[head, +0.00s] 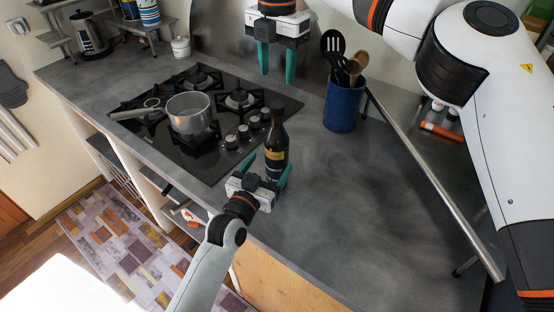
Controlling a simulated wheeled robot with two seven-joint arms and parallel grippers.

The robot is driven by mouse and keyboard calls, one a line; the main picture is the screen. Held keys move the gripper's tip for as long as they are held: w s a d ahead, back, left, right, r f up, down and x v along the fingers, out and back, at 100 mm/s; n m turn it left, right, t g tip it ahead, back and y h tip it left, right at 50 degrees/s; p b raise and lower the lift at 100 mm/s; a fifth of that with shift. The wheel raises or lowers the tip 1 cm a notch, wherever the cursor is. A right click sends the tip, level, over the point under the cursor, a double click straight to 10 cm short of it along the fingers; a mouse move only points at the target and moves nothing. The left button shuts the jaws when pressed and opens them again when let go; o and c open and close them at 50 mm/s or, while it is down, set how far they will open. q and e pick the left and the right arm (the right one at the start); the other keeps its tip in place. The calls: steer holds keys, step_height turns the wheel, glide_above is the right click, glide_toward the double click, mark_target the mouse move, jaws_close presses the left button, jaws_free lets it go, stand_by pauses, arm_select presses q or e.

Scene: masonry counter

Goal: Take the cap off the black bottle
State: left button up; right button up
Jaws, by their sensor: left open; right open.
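The black bottle (275,150) stands upright on the grey counter, just right of the hob, with a light label low on its body. Its dark cap (278,112) is at the top of the neck. My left gripper (269,166) is open at the bottle's lower part, with one teal finger on each side of it in the picture. The gripper hides the bottle's base, and I cannot tell whether the fingers touch it. My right gripper (277,72) is open and empty, pointing down, above and beyond the bottle in the picture.
A black hob (222,164) with a steel saucepan (188,113) lies left of the bottle. A blue utensil holder (342,106) stands to the right, near a metal rail (430,170). A kettle (90,36) is at the back left. The right front counter (370,225) is clear.

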mark_target(277, 104)
arm_select(q)
steer(key=x, duration=0.7)
steer(key=shift+c, duration=0.6)
jaws_close()
arm_select(e)
steer(key=m, duration=0.5)
steer(key=shift+m, duration=0.4)
steer(key=m, duration=0.7)
steer(key=shift+f+m, duration=0.4)
steer(key=shift+f, duration=3.6)
